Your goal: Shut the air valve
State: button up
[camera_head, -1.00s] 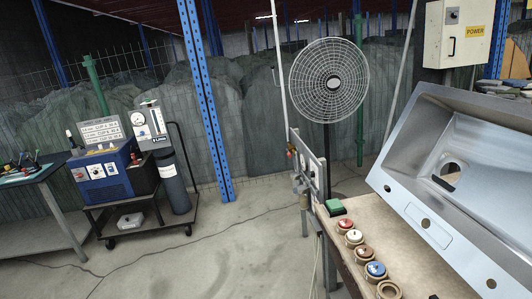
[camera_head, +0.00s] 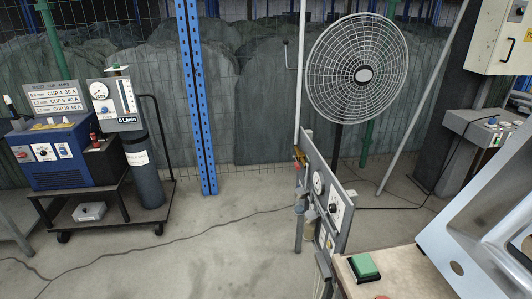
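A grey upright panel (camera_head: 327,195) stands edge-on right of centre, with round gauges (camera_head: 318,183) on its right-hand face. A small fitting with a yellowish and red part (camera_head: 299,155) sits at the panel's upper left edge, by a thin white vertical pipe (camera_head: 301,70). It may be the air valve, but it is too small to tell its handle position. A filter-like cylinder (camera_head: 310,215) hangs low on the panel. My gripper is not in view.
A fan (camera_head: 362,72) stands behind the panel. A welder cart (camera_head: 100,195) with a dark gas cylinder (camera_head: 146,172) stands left.

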aim_at(297, 165)
jog(key=u, duration=0.15)
jog(key=i, duration=2.45)
jog(key=z, duration=0.15)
